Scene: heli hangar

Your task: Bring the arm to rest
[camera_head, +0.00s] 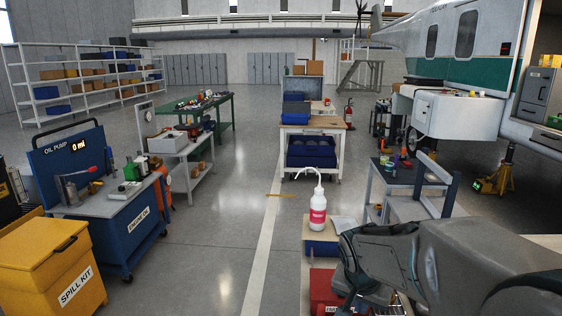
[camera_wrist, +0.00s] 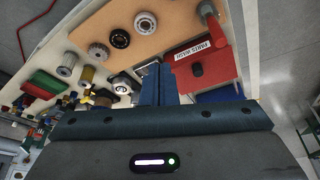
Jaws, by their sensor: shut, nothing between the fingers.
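My arm reaches in from the lower right of the head view, over a bench (camera_head: 315,262) near the front. In the wrist view, my gripper (camera_wrist: 163,72) shows as two dark blue fingers close together, shut and empty. The fingers lie over the picture of a bench top with a tan mat (camera_wrist: 135,22) and, to their right, a red box labelled "PARTS WASH" (camera_wrist: 205,68). I cannot tell how far the fingertips are from these. In the head view, the fingertips are hard to make out behind my arm.
A white wash bottle with a red label (camera_head: 317,208) stands on the bench near my arm. Several round metal parts, such as a gear (camera_wrist: 119,38), lie on the bench top. A blue-grey cart (camera_head: 405,178) stands right of the bench. Open floor (camera_head: 215,225) lies to the left.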

